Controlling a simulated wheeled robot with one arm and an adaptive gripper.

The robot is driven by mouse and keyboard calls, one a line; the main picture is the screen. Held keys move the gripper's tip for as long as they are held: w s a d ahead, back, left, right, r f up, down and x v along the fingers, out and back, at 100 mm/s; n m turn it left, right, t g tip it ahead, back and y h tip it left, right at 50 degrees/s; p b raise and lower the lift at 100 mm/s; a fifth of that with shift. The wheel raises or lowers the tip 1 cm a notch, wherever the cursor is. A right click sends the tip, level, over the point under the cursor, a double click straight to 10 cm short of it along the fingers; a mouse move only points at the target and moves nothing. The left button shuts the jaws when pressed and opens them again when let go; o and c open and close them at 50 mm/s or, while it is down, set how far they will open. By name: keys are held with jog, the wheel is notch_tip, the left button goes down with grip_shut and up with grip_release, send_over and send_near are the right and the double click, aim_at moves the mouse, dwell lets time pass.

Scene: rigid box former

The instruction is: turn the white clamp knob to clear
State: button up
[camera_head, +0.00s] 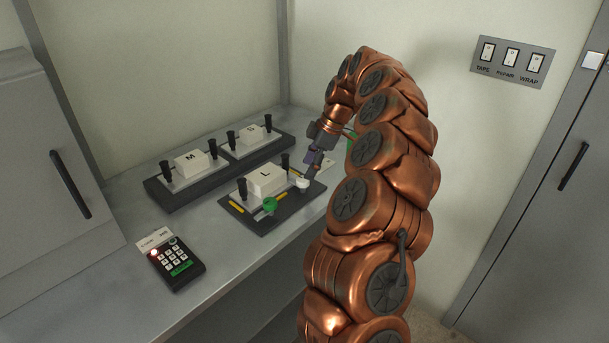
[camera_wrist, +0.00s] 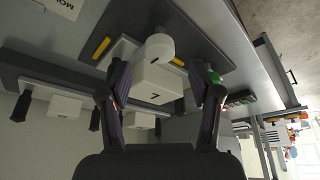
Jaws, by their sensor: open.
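The white clamp knob (camera_head: 303,183) sits at the right front corner of the dark base plate (camera_head: 252,228) of the former marked L (camera_head: 266,179). In the wrist view, the white knob (camera_wrist: 160,46) shows ahead of my fingers, apart from them, in front of the L block (camera_wrist: 158,84). My gripper (camera_head: 312,171) is open and empty, close above the white knob in the head view. A green knob (camera_head: 270,204) stands at the plate's front left; it shows beside the right finger in the wrist view (camera_wrist: 214,77). The white knob's turn marks cannot be read.
Formers marked M (camera_head: 191,160) and S (camera_head: 251,133) stand behind, each with black handles. A keypad (camera_head: 176,264) with a lit red light lies at the front left of the bench (camera_head: 110,288). A switch panel (camera_head: 513,61) is on the right wall.

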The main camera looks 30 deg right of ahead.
aim_at(303, 179)
jog(key=shift+p+x, duration=0.3)
jog(key=shift+x, duration=1.8)
jog(key=shift+c, duration=0.3)
jog(key=c, duration=1.1)
